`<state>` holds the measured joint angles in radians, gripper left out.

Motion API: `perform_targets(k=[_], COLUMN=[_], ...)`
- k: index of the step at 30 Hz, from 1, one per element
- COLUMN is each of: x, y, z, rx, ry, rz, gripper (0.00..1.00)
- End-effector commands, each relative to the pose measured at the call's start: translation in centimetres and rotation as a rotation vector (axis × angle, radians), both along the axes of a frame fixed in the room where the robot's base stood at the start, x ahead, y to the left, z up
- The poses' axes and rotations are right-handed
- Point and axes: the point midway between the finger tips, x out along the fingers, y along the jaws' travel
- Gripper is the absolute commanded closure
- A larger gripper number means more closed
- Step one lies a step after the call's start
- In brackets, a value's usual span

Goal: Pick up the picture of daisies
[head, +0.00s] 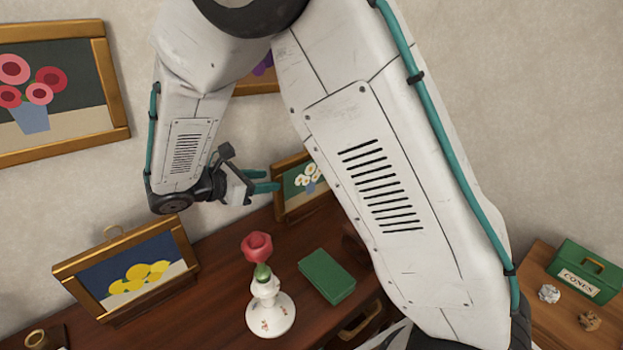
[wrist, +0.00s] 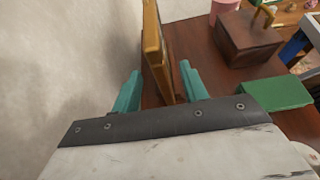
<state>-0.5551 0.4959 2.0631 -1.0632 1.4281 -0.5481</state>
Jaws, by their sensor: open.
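The picture of daisies (head: 303,179) has a wooden frame, white flowers and a dark green ground. It stands on the brown desk against the wall, its right part hidden behind my arm. In the wrist view its frame (wrist: 153,45) shows edge-on. My gripper (head: 276,181) is at the left edge of the picture, its teal fingers pointing right. In the wrist view my gripper (wrist: 160,68) is open, with one finger on each side of the frame's near edge. A gap shows on both sides.
A picture of lemons (head: 130,273) stands at the left of the desk (head: 228,235). A white vase (head: 269,312) with a red rose and a green book (head: 327,275) are in front. A wooden box (wrist: 247,42) is right of the picture; the wall (wrist: 70,60) is close on the left.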

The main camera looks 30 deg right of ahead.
Motion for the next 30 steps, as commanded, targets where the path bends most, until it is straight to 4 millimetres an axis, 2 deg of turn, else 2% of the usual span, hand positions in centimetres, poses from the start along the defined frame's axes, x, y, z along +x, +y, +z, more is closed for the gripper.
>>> perform_targets(k=[11, 18, 25, 26, 30], x=[0.7, 1.5, 1.5, 1.5, 1.5], y=[-3.5, -6.4, -6.6, -6.6, -6.6], z=[-1.7, -3.2, -3.3, -3.3, -3.3], rx=[-0.001, -0.001, -0.001, -0.001, -0.001], ry=[0.001, 0.0, -0.001, -0.001, -0.001], rz=[-0.003, -0.003, 0.0, 0.0, -0.001], gripper=[0.56, 0.56, 0.56, 0.62, 1.0])
